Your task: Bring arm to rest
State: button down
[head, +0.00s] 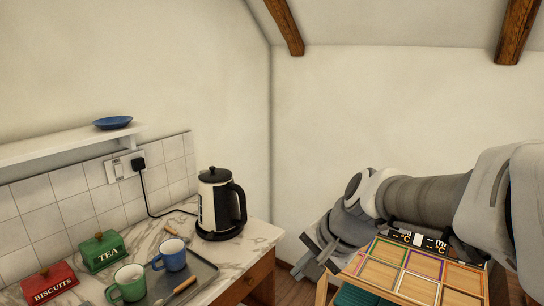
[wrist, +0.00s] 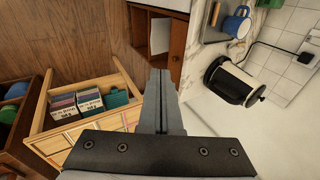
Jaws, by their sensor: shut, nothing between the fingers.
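My gripper (wrist: 160,78) shows in the middle of the wrist view, its two fingers pressed together with nothing between them. In the head view my arm reaches in from the right edge, bent, with the gripper (head: 308,262) low at its left end. The gripper hangs in the air to the right of the counter and apart from it. It touches nothing that I can see.
The wall beyond is bare.

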jog(key=s+d+r+n+h+p, duration=0.1)
jog(key=s+d+r+n, duration=0.1)
jog(key=s, duration=0.2)
jog(key=s+d+r+n+h+p, duration=0.1)
jog(key=s+d+r+n, duration=0.1)
jog(key=s, duration=0.3)
jog(key=s+d+r+n+t+h+p, duration=0.1)
jog(key=s+d+r+n+h, duration=0.1)
jog(key=s+d+n, duration=0.2)
jog(key=shift+s+d+r+p, duration=0.25)
jog(key=shift+s+r+p, duration=0.05)
jog(key=shift+s, duration=0.4)
